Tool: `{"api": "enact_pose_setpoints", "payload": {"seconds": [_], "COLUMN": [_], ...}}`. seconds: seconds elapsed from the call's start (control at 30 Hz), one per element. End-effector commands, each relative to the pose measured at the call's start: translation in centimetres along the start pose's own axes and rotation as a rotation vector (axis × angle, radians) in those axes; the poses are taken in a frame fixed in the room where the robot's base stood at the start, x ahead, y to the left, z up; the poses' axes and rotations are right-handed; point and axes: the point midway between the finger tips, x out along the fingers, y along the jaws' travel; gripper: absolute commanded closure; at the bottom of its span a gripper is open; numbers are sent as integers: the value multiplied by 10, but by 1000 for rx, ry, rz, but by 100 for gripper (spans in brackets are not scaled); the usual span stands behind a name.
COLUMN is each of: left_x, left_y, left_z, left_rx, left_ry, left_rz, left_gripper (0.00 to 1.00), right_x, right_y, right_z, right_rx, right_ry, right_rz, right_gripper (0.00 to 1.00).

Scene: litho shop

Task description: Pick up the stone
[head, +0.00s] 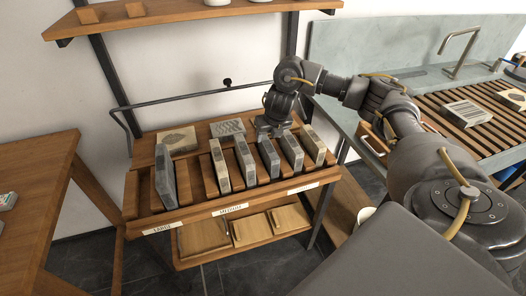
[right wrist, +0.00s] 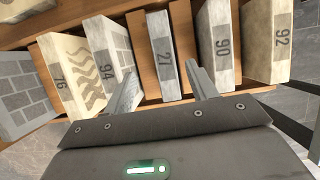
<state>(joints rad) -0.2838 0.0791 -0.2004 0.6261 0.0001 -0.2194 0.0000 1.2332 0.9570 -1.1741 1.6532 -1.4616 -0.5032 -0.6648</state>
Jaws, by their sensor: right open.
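Several printing stones stand on edge in slots of a wooden rack. My right gripper (head: 272,126) is open above the rear of the rack. In the right wrist view its fingers (right wrist: 163,84) point toward a narrow grey stone (right wrist: 162,77) numbered 21, one finger to either side; I cannot tell whether they touch it. Beside it stand a grey stone (right wrist: 107,60) numbered 94 and a pale stone (right wrist: 218,45) numbered 90. Farther out are cream stones numbered 76 (right wrist: 69,72) and 92 (right wrist: 270,45). My left gripper is not in view.
The wooden rack (head: 245,204) has "LARGE" and "MEDIUM" labels. A large grey stone (head: 165,178) stands at its left. Two stones (head: 177,140) (head: 228,127) lie flat behind. A shelf (head: 180,14) hangs above; a sink counter with slats (head: 450,122) is at right, a wooden table (head: 35,165) at left.

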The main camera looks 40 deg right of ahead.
Motion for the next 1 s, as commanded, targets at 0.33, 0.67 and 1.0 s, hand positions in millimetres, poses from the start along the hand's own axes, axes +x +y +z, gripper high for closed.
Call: {"api": "enact_pose_setpoints", "payload": {"seconds": [0.33, 0.67, 1.0], "left_x": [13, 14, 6], "left_y": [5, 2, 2], "left_z": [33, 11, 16], "left_rx": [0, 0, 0], "left_ry": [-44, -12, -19], "left_rz": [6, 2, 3], "left_gripper": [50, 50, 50], "right_x": [36, 56, 98], "right_y": [-14, -12, -9], "right_z": [-6, -5, -12], "right_rx": [22, 17, 18], "right_ry": [4, 1, 3], "right_rz": [-9, -6, -6], "right_gripper": [43, 43, 43]}}
